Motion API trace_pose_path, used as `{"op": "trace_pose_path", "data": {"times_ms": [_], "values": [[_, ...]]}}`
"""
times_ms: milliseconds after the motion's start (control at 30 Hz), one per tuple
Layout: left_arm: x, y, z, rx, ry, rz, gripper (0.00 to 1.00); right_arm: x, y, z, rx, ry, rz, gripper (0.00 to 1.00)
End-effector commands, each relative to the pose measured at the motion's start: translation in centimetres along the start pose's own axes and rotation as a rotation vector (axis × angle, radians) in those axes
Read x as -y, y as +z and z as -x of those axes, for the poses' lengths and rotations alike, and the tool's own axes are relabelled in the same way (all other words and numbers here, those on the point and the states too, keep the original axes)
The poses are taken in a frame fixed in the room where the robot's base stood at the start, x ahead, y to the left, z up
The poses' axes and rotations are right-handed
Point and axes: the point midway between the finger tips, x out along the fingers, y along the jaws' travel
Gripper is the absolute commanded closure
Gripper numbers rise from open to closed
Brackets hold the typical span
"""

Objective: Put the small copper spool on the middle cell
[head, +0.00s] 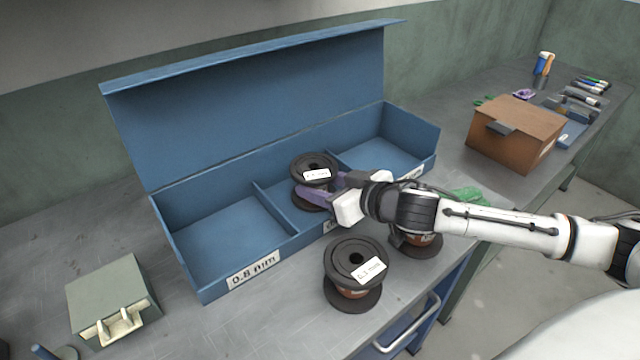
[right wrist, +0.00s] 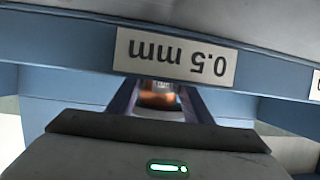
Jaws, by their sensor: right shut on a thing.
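The small copper spool (head: 315,165) is upright in or just above the middle cell of the blue box (head: 205,297), its dark flanges showing and a white label on top. My right gripper (head: 322,190) reaches in over the front wall from the right, its purple fingers shut around the spool's core. In the right wrist view the copper winding (right wrist: 160,98) shows between the fingers, beyond the front wall with a "0.5 mm" label (right wrist: 175,57). Whether the spool touches the cell floor cannot be told. My left gripper is not in view.
A larger spool (head: 352,262) stands on the bench before the box. Another spool (head: 418,243) is partly hidden under my right arm. The left and right cells look empty. A grey-green case (head: 110,295) is at left, a cardboard box (head: 515,132) at right.

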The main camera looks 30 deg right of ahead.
Motion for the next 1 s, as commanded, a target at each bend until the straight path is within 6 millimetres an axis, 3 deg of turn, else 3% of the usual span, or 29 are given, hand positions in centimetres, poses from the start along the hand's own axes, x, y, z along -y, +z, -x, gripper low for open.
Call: {"op": "trace_pose_path", "data": {"times_ms": [33,133,533,1000], "values": [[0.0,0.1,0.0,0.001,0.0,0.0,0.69,0.0,0.1,-0.1,0.001,0.0,0.0,0.51],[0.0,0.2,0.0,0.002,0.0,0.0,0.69,0.0,0.1,0.0,0.001,0.0,0.0,0.36],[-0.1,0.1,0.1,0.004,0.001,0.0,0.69,0.0,-0.1,0.4,0.002,0.001,0.001,0.36],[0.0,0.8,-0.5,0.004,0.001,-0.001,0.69,-0.3,0.2,7.4,0.007,0.006,0.002,0.36]]}}
